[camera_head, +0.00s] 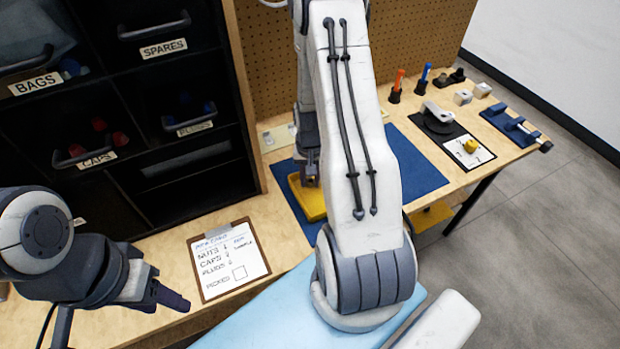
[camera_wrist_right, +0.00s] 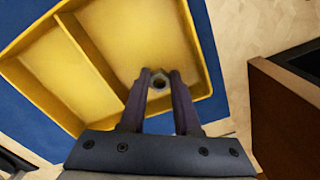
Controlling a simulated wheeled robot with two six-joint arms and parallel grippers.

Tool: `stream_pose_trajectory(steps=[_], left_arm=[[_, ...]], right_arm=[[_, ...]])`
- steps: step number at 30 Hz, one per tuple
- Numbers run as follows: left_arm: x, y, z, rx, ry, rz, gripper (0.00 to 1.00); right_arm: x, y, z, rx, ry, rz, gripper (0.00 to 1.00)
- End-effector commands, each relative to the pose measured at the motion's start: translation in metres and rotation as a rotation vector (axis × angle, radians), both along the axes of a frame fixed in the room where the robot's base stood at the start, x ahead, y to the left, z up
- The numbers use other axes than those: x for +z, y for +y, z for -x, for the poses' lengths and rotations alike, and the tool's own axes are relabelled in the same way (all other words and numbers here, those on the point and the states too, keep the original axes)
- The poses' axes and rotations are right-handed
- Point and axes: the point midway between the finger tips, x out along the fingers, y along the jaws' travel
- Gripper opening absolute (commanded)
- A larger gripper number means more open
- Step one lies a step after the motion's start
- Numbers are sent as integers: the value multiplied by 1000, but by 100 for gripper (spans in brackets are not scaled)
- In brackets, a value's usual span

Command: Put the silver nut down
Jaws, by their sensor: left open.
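The silver nut (camera_wrist_right: 159,83) shows in the right wrist view between the fingertips of my right gripper (camera_wrist_right: 160,80), which looks shut on it. The fingers point down over the larger compartment of the yellow tray (camera_wrist_right: 75,70); I cannot tell whether the nut touches the tray floor. In the head view my right gripper (camera_head: 307,170) is at the tray (camera_head: 307,205), partly hidden by my arm, and the nut cannot be seen. My left gripper (camera_head: 172,297) is open and empty at the lower left, away from the tray.
The tray lies on a blue mat (camera_head: 410,165). A clipboard (camera_head: 229,260) lies left of it on the bench. A black shelf of labelled bins (camera_head: 140,110) stands at the back left.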

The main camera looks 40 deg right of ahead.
Motion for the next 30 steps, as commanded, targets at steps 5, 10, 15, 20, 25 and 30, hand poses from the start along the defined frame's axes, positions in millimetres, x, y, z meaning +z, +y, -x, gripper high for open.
stream_pose_trajectory(steps=[5,10,15,20,25,30], left_arm=[[0,0,0,0,0,0,50],[0,0,0,0,0,0,50],[2,0,0,0,0,0,50],[1,0,0,0,0,0,50],[1,0,0,0,0,0,50],[1,0,0,0,0,0,50]], right_arm=[[0,0,0,0,0,0,60],[0,0,0,0,0,0,60],[10,0,-1,0,-1,1,60],[39,-1,-1,0,-6,3,60],[77,-1,-1,0,-6,3,60],[106,0,-1,0,-4,3,60]])
